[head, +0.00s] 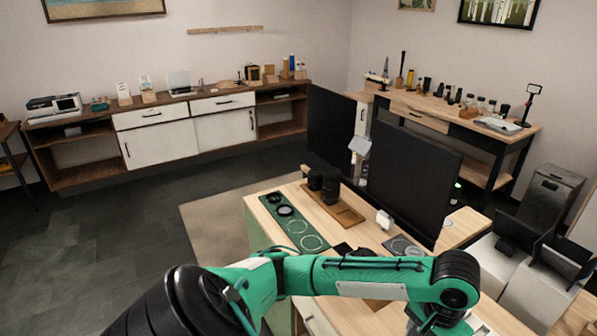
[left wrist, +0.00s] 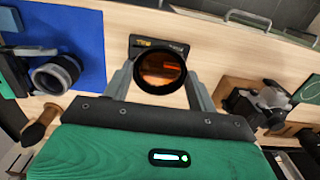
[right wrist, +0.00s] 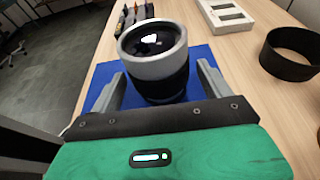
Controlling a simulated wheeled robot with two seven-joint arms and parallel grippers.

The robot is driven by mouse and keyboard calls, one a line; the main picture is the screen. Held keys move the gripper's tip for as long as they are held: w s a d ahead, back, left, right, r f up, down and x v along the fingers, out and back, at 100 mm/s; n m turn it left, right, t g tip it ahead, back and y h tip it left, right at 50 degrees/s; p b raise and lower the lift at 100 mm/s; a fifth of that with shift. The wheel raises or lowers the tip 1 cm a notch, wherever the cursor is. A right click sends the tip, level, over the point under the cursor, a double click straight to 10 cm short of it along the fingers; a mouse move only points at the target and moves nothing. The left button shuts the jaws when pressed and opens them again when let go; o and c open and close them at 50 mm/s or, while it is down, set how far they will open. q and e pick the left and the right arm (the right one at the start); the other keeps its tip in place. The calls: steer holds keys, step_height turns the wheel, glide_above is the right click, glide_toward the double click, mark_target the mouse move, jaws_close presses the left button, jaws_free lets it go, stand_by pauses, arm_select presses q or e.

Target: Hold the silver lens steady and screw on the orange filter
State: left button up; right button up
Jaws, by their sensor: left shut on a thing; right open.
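The orange filter (left wrist: 161,68), a dark ring with amber glass, is between the fingers of my left gripper (left wrist: 160,78), which is shut on it. The silver lens (right wrist: 152,52), with a silver upper ring and black lower barrel, stands upright on a blue mat (right wrist: 202,56). My right gripper (right wrist: 157,88) is open, one finger on each side of the lens. In the left wrist view the lens (left wrist: 54,74) is at the left, apart from the filter, with part of my right gripper beside it. The head view shows neither gripper clearly nor the lens.
A black case (left wrist: 146,43) lies behind the filter. A black cylindrical hood (right wrist: 290,54) and a white tray (right wrist: 227,15) are on the wood table. In the head view, a green mat with rings (head: 290,221) and dark monitors (head: 411,180) are on the table.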

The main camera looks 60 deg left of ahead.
arm_select(q)
steer(key=shift+r, duration=0.1)
arm_select(e)
steer(key=shift+x, duration=0.9)
steer(key=c, duration=0.6)
arm_select(q)
steer(key=shift+d, duration=0.1)
steer(key=w+d+r+n, duration=0.1)
steer(key=w+d+n, duration=0.3)
steer(key=d, duration=0.6)
steer(key=w+d+r+n, duration=0.1)
steer(key=w+d+n, duration=0.4)
steer(key=d, duration=0.6)
steer(key=shift+w, duration=0.6)
steer(key=shift+d, duration=0.1)
